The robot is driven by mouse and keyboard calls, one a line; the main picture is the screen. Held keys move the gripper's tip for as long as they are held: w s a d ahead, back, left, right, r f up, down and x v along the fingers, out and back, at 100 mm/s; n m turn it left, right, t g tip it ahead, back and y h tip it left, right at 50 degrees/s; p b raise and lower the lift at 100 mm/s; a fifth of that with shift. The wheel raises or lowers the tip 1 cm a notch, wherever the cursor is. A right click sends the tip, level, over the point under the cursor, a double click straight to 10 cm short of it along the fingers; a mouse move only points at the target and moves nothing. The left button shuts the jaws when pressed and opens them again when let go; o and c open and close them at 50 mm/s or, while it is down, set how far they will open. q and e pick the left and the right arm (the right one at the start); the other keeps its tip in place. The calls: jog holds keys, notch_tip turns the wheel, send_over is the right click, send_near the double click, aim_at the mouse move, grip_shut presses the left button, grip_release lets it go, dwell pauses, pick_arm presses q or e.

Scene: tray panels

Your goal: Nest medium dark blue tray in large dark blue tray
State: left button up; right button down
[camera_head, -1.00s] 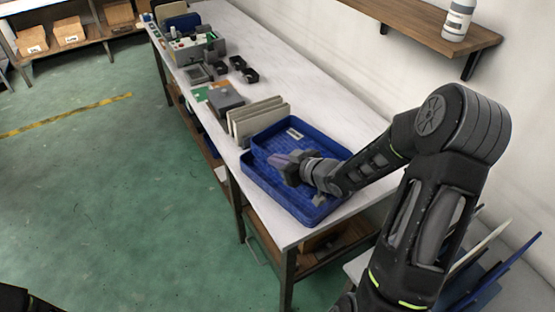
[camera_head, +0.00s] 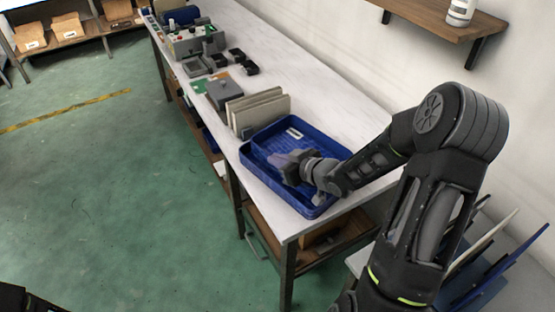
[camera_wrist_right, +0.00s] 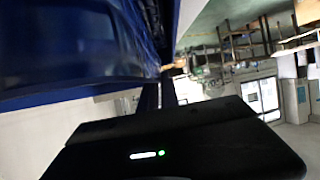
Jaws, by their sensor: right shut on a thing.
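The large dark blue tray (camera_head: 311,211) lies on the white bench near its front end. The medium dark blue tray (camera_head: 274,133), with a white label inside, sits over and apparently within the large tray's outline. I cannot tell whether it rests fully on the large tray's floor. My right gripper (camera_head: 284,164) reaches in from the right and is shut on the medium tray; the arm and gripper hide part of both trays. In the right wrist view, a blurred blue tray surface (camera_wrist_right: 80,45) fills the upper left, close to the gripper. My left gripper is not in view.
Several upright beige panels (camera_head: 258,110) stand just behind the trays. A grey box (camera_head: 224,94), small black bins (camera_head: 245,67) and a grey machine (camera_head: 193,42) are farther along the bench. The bench top right of the panels is clear. A wall shelf (camera_head: 440,22) hangs at upper right.

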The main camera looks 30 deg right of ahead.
jog(key=c, duration=1.5)
grip_release()
jog(key=shift+r+p, duration=3.5)
jog(key=shift+r, duration=0.55)
jog(key=shift+f, duration=0.1)
